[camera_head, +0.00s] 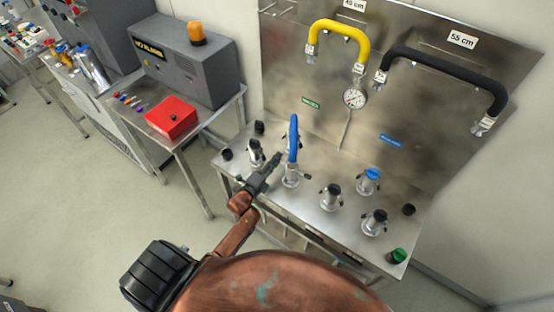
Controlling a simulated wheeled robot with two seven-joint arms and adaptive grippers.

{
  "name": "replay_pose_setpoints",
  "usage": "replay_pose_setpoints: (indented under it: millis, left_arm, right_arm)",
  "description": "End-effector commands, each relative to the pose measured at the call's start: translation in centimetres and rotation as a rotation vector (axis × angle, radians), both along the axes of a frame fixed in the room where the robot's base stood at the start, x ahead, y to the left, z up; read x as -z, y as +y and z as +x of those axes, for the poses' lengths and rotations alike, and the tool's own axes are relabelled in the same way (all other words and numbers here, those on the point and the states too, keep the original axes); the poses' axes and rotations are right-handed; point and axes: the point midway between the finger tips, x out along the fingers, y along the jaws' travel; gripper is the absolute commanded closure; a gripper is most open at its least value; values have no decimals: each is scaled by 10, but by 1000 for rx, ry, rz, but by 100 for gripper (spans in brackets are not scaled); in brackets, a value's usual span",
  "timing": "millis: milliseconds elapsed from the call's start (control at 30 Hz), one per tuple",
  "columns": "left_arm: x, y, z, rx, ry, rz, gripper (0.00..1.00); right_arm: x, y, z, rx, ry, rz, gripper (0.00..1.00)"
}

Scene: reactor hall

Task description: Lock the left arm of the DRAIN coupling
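A blue hose (294,138) stands on a silver coupling (291,179) at the front left of the steel bench. I take this as the DRAIN coupling, but I cannot read its label. Its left arm is mostly hidden by my gripper. My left gripper (274,160) is just left of the coupling and the hose's lower end, pointing up and right. Its fingers look close together, but I cannot tell whether they are shut or touch the arm. My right gripper is not in view.
Other capped couplings stand close by: one behind my gripper (255,152), a blue-capped one (369,180) and black-capped ones (331,196) to the right. A yellow hose (341,35) and black hose (440,66) hang on the back panel. A red box (171,118) sits on the left table.

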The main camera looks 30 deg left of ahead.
Motion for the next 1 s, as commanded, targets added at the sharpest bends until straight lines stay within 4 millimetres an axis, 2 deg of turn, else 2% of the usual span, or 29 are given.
replay_pose_setpoints:
  millis: [367,700,1000]
  left_arm:
    - [0,-1,6,0,1,1,77]
    - [0,-1,6,0,1,0,100]
    - [0,0,6,0,1,0,100]
  right_arm:
    - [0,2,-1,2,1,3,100]
    - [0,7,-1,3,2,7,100]
    - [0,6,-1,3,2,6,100]
